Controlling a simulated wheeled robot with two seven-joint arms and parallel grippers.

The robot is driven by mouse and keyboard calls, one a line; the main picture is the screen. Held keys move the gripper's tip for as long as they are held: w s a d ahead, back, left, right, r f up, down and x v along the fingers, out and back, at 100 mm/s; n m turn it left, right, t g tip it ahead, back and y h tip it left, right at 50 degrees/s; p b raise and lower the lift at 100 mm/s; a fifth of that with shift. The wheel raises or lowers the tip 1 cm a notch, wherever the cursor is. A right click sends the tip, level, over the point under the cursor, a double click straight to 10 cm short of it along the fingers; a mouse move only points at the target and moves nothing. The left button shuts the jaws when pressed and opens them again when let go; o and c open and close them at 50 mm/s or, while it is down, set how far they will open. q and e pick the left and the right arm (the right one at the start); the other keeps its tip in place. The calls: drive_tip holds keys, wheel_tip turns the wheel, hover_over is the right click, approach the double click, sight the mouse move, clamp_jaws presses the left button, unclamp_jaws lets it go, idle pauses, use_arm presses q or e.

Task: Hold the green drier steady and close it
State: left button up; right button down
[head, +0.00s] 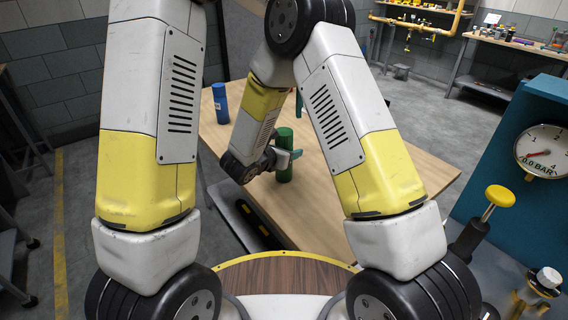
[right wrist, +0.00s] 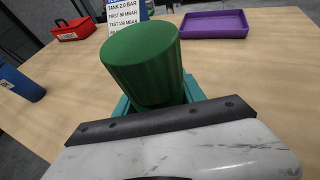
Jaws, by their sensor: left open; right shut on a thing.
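The green drier (head: 285,172) is an upright green cylinder on the wooden table, partly hidden by my right gripper and arm in the head view. In the right wrist view its wide, darker green top (right wrist: 143,58) faces the camera, and its lower part is hidden. My right gripper (head: 284,158) is shut on the drier, with teal fingers around its side. The fingers also show beside it in the right wrist view (right wrist: 158,104). I cannot tell whether the drier's top is fully closed. My left upper arm rises out of the head view, and its gripper is not seen.
A blue cylinder (head: 220,104) stands at the table's far left. A blue panel with a gauge (head: 541,151) stands at right. The table's right side is clear.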

sight(284, 131)
use_arm(q)
drive_tip(key=n, duration=2.2)
drive_tip(key=shift+f, duration=4)
